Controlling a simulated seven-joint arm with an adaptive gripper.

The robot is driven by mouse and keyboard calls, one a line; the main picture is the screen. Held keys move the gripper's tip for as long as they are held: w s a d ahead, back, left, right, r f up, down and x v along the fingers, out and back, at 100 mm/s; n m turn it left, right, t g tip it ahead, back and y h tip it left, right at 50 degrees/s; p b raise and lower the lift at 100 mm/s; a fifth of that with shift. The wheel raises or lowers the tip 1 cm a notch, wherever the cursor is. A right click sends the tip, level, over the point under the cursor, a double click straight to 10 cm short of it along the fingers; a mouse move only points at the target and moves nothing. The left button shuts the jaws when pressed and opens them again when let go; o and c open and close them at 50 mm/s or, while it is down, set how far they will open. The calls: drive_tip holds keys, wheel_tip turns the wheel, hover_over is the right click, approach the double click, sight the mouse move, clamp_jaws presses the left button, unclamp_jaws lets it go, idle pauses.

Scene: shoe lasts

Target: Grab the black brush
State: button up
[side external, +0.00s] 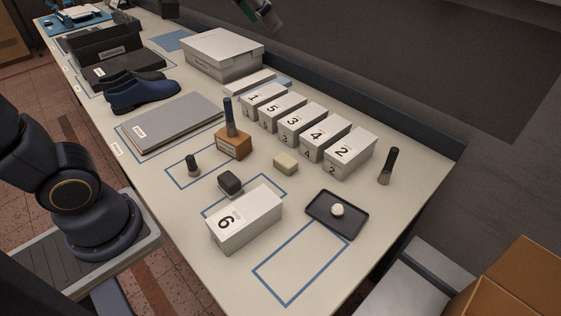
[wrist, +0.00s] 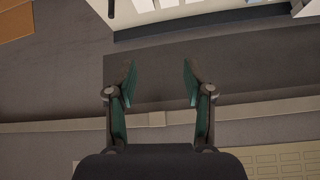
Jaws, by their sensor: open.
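A small black block with a paler underside (side external: 229,183), which looks like a brush, lies on the white table behind the box marked 6. Two other dark items could also be brushes: a short one (side external: 192,165) stands in a blue outline to its left, and a tall one (side external: 388,166) stands upright near the table's right edge. I cannot tell for sure which is the black brush. My gripper (wrist: 158,80) is open and empty, with its teal fingers apart. In the side view it shows partly at the top edge (side external: 265,12), far from these items.
White numbered boxes (side external: 302,122) stand in a row near the back edge. The box marked 6 (side external: 245,220) is at the front. A black tray (side external: 318,214) holds a white round item. An orange block (side external: 233,145) holds a blue-handled tool. The front right outline (side external: 300,262) is empty.

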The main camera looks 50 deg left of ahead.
drive_tip(key=w+d+f+m, duration=0.1)
drive_tip(key=w+d, duration=0.4)
drive_tip(key=w, duration=0.5)
drive_tip(key=m+g+h, duration=0.1)
drive_tip(key=m+g, duration=0.1)
drive_tip(key=g, duration=0.1)
hover_over(392, 149)
drive_tip(key=s+a, duration=0.2)
drive_tip(key=s, duration=0.3)
wheel_tip(392, 149, down, 18)
drive_tip(key=x, duration=1)
drive_tip(key=shift+x, duration=2.75)
drive_tip(key=shift+s+d, duration=0.15)
drive_tip(key=shift+c, duration=0.2)
clamp_jaws()
